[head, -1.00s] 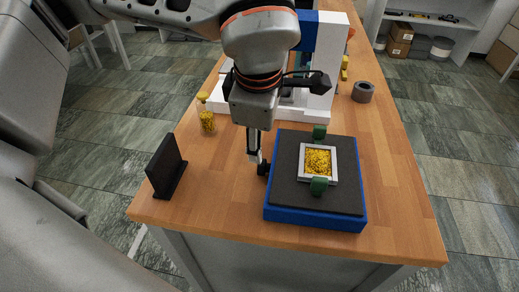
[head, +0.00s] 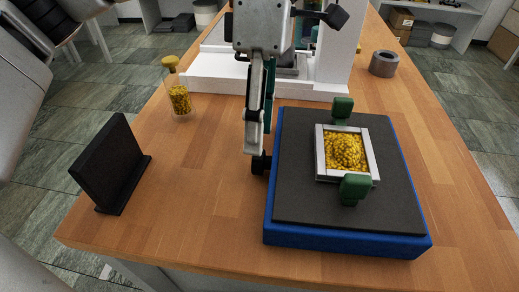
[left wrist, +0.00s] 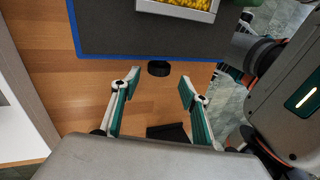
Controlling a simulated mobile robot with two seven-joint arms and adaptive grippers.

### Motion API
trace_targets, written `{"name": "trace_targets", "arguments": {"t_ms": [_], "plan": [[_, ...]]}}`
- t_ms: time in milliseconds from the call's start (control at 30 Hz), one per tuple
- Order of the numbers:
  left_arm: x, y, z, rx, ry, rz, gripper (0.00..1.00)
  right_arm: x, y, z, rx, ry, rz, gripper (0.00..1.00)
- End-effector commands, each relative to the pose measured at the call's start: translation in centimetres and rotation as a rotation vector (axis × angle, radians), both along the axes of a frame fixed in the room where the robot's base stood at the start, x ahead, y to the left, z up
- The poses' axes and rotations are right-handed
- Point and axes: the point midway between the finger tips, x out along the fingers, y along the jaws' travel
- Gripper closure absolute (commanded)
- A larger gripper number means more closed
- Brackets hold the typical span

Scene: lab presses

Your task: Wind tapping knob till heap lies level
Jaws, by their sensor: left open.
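The black tapping knob (head: 260,163) sticks out of the left side of a blue base with a dark grey top (head: 295,205). On the top, a square pale tray (head: 320,165) holds a heap of yellow grains (head: 345,152), which looks mounded in the middle. Two green blocks stand at opposite sides of the tray. My left gripper (head: 251,150) points down just beside the knob. In the left wrist view its open fingers (left wrist: 158,77) are spread to either side of the knob (left wrist: 158,68), with clear gaps; I see no contact. My right gripper is not in view.
A black upright plate on a foot (head: 115,165) stands at the left. A glass jar of yellow grains (head: 179,98) stands behind it. A white press frame (head: 210,75) is at the back, with a grey ring (head: 384,63) to its right. The wood between plate and base is clear.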

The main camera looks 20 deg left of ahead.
Motion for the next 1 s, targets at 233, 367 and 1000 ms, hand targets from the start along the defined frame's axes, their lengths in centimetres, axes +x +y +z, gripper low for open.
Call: {"name": "trace_targets", "arguments": {"t_ms": [233,367,1000], "plan": [[-1.0,-0.2,-3.9,0.001,0.009,-0.002,0.55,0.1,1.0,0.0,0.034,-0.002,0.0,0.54],[-1.2,-0.2,-4.5,0.001,0.005,0.0,0.55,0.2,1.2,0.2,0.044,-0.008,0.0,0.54],[-1.3,-0.3,-4.5,0.002,-0.001,-0.001,0.93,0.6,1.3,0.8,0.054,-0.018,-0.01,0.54]]}}
